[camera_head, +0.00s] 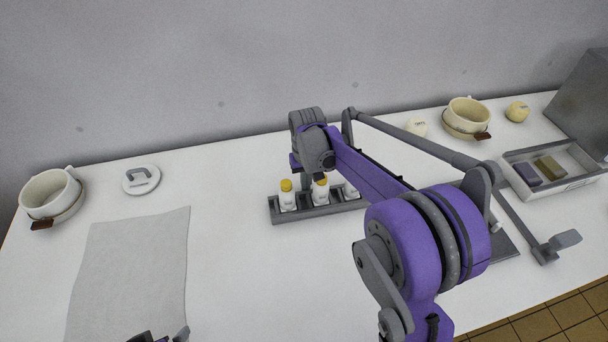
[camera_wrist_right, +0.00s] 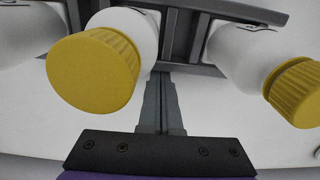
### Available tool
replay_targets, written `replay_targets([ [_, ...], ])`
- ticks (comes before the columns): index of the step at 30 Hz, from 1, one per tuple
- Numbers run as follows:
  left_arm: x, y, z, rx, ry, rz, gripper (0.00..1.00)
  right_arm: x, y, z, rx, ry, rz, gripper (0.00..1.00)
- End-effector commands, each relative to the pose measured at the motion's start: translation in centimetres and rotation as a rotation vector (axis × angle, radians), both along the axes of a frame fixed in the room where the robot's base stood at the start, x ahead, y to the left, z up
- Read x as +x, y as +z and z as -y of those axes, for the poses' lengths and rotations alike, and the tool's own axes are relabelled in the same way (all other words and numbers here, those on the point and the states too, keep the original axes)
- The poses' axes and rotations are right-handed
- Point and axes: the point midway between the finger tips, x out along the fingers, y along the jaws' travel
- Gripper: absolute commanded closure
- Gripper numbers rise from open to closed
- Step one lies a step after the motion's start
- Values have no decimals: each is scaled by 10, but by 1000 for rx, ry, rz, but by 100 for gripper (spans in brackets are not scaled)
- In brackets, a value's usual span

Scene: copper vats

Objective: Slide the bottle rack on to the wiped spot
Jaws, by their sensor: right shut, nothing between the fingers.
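The grey bottle rack (camera_head: 322,211) stands on the white table near the middle, holding white bottles with yellow caps (camera_head: 287,185); my right arm partly covers it. In the right wrist view, the rack (camera_wrist_right: 225,14) crosses the top with bottles (camera_wrist_right: 95,70) along it. My right gripper (camera_wrist_right: 163,85) is shut and empty, its fingertips at the rack between two bottles; I cannot tell whether they touch it. A flat light-grey patch (camera_head: 130,270) lies left on the table; whether it is cloth or the wiped spot is unclear. Only a bit of my left gripper (camera_head: 160,337) shows at the bottom edge.
A cup on a saucer (camera_head: 52,193) and a white round thing with a grey handle (camera_head: 141,179) stand at the left back. Another cup (camera_head: 466,115) and a tray with blocks (camera_head: 552,166) are at the right. The table between patch and rack is clear.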

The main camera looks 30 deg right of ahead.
Motion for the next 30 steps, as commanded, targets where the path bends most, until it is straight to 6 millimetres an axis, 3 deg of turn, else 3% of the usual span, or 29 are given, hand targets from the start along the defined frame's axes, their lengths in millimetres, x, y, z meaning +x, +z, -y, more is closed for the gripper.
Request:
replay_targets([
  [15,0,-1,0,0,0,0,0,-12,1,-3,0,1,0,100],
  [20,0,-2,0,0,0,-1,0,-47,0,-11,0,1,-1,100],
  [30,1,6,0,0,0,2,0,-135,2,-33,0,2,-1,100],
])
